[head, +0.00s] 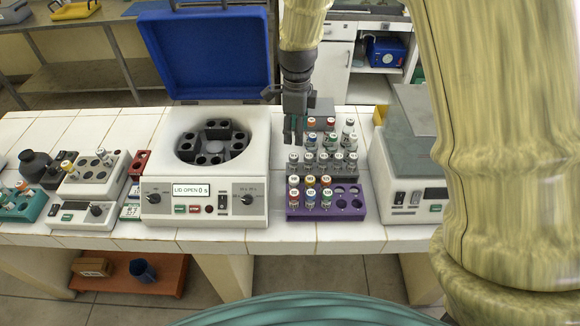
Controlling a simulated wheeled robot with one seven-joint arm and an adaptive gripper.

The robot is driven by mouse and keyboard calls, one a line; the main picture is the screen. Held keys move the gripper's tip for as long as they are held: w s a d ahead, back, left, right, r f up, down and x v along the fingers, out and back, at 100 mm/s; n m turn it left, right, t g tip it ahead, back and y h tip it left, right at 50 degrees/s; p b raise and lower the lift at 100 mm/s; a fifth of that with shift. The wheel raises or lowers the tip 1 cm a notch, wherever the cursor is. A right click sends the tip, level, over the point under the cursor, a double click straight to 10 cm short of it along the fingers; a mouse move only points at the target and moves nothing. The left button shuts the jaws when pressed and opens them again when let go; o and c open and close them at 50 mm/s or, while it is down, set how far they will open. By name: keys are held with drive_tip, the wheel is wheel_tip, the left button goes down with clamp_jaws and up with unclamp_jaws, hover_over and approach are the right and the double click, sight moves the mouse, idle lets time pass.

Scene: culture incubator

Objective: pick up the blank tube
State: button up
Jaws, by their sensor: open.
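My gripper (293,138) points down over the left back part of the tube racks, with its fingers apart and no tube seen between them. Below and in front of it, a grey rack (323,177) holds several tubes with pale grey caps (323,158). In front of that, a purple rack (343,214) holds several labelled tubes with coloured caps (310,195), and its right holes are empty. Farther back are tubes with red, orange and green caps (331,122). The labels are too small to tell which tube is the blank. The gripper hides part of the back left tubes.
An open centrifuge (155,205) with a raised blue lid (210,60) stands left of the racks. A white device (408,180) stands close on their right. More racks and small devices (95,175) crowd the left. The tiled bench front edge (270,235) is clear.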

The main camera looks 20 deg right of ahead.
sight(294, 156)
drive_tip(key=shift+w+d+f+b, duration=0.1)
drive_tip(key=shift+w+f+b, duration=0.25)
drive_tip(key=shift+f, duration=0.45)
drive_tip(key=shift+s+f+p, duration=0.1)
drive_tip(key=shift+f+p, duration=0.2)
drive_tip(key=shift+f, duration=0.1)
drive_tip(key=f, duration=0.2)
drive_tip(key=f+p, duration=0.1)
drive_tip(key=shift+w+a+f, duration=0.2)
drive_tip(key=shift+f, duration=0.2)
drive_tip(key=shift+s+f+p, duration=0.2)
drive_tip(key=shift+f+p, duration=0.3)
drive_tip(key=shift+f, duration=0.2)
drive_tip(key=shift+s+f+p, duration=0.15)
drive_tip(key=shift+f+p, duration=0.3)
drive_tip(key=shift+f, duration=0.2)
drive_tip(key=shift+a+f+p, duration=0.1)
drive_tip(key=shift+f+p, duration=0.5)
drive_tip(key=shift+f, duration=1.05)
drive_tip(key=c, duration=1)
